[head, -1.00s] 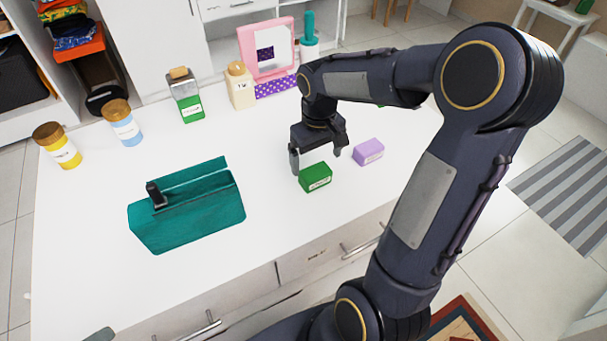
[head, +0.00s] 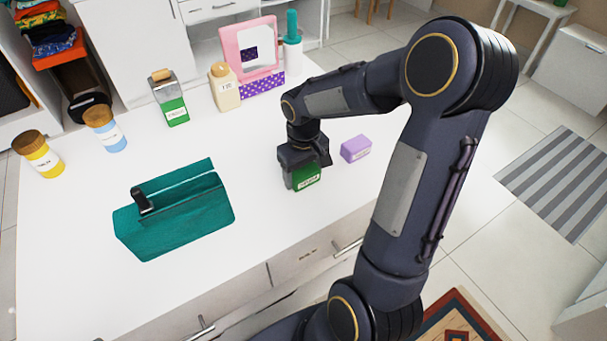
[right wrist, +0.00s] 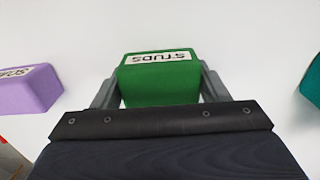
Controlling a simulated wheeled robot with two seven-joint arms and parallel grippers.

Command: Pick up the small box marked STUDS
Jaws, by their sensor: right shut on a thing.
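The small green box (head: 306,178) has a white label and stands on the white counter in the head view. In the right wrist view the green box (right wrist: 160,82) shows its label reading STUDS. My right gripper (head: 304,176) is down over it, with a finger on each side, shut on it. In the right wrist view the gripper (right wrist: 160,88) has its fingers against the box's left and right sides. The box appears to rest on the counter, though its underside is hidden. My left gripper is not in view.
A lilac box (head: 356,149) stands just right of the green box. A teal open pouch (head: 175,215) lies to the left. Jars, bottles and a pink mirror (head: 247,50) stand along the back. The white counter (head: 80,190) is bare around the pouch.

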